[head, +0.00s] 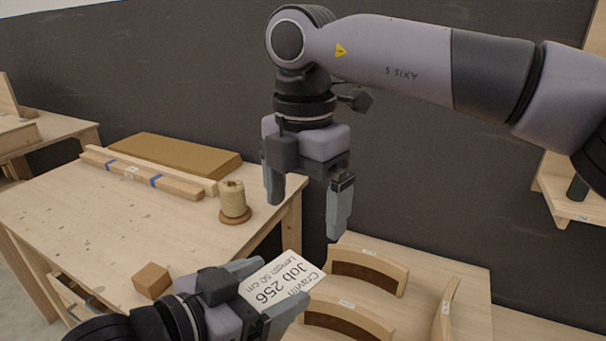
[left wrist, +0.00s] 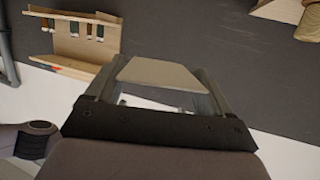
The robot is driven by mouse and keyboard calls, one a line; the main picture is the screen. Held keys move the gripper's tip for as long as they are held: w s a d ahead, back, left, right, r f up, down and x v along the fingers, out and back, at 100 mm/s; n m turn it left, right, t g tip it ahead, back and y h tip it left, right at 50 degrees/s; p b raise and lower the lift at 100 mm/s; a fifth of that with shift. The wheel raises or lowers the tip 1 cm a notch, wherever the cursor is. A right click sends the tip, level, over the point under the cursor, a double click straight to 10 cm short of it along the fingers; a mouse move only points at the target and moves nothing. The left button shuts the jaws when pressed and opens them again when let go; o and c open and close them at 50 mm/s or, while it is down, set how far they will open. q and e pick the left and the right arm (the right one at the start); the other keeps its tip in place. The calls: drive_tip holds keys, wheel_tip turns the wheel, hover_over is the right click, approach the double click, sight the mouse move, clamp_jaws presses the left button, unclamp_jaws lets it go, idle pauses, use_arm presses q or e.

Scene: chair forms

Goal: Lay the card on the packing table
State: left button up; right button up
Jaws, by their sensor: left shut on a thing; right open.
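The white card (head: 280,284), printed "Job 256" and "Length 50 cm", is held in my left gripper (head: 277,285), in the lower middle of the head view. In the left wrist view the card (left wrist: 163,74) is pale and lies between the fingers. My right gripper (head: 306,210) is open and empty, above and beyond the card. A pale wooden table (head: 75,212) fills the left of the head view. Another wooden top (head: 468,270) at lower right bears curved chair parts. No label shows which one is the packing table.
The left table bears a wood block (head: 152,280), a twine spool (head: 233,202), long strips (head: 140,174) with blue bands and a brown board (head: 176,155). Its front middle is clear. Curved chair parts (head: 368,268) crowd the lower right top. A wall shelf (head: 565,190) is at right.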

sight(303, 260)
wheel_tip(303, 260, down, 8)
drive_tip(key=shift+r, duration=0.1)
idle(0.4)
drive_tip(key=c, duration=1)
use_arm(q)
drive_tip(key=o, duration=0.9)
drive_tip(key=shift+c, duration=0.2)
use_arm(e)
drive_tip(key=shift+o, duration=0.2)
use_arm(q)
drive_tip(key=shift+r, duration=0.1)
